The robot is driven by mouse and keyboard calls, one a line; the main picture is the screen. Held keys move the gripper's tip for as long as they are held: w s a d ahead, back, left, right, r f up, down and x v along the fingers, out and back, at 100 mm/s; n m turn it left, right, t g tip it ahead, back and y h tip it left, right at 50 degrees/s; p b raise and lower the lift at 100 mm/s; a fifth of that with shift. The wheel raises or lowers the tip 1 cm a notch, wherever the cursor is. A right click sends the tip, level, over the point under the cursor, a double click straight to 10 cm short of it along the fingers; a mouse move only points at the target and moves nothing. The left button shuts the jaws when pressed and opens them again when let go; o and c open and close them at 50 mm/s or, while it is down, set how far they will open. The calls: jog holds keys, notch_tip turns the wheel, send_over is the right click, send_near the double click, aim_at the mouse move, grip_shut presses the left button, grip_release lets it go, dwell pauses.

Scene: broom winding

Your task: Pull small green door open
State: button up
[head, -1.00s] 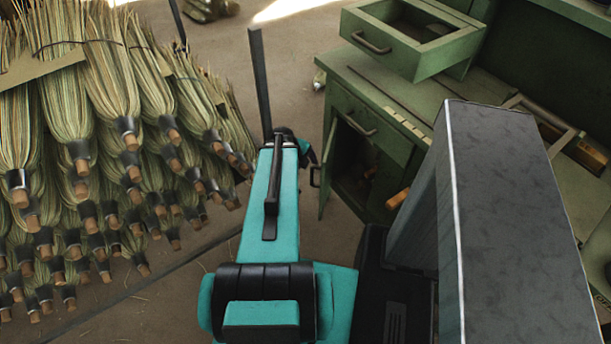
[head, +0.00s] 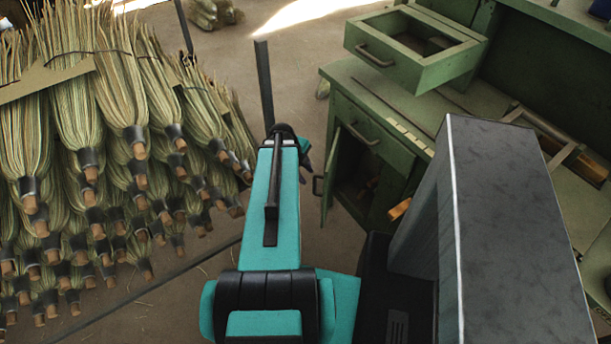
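The small green door (head: 328,178) is on the lower front of the green workbench, at the centre right of the head view. It stands ajar, swung out to the left, with a dark handle (head: 317,185) on its outer face. The cabinet's dark interior shows to its right. My gripper (head: 304,150) shows only in part, beyond the far end of my teal arm. It is close to the left of the door, near the handle. I cannot tell whether it touches the door, and its fingers are too hidden to read.
A green drawer (head: 415,50) sits on the workbench top (head: 375,85). A closed drawer (head: 365,132) is above the cabinet opening. An orange-brown object (head: 399,209) shows by the cabinet. Stacked brooms (head: 110,150) fill the left. Bare floor (head: 285,90) lies between.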

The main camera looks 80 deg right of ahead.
jog(key=w+d+r+p, duration=0.2)
jog(key=w+r+p, duration=0.1)
jog(key=r, duration=0.6)
jog(key=shift+p, duration=0.3)
dwell(1.1)
jog(key=shift+w+d, duration=0.1)
dwell(0.4)
jog(key=shift+r, duration=0.1)
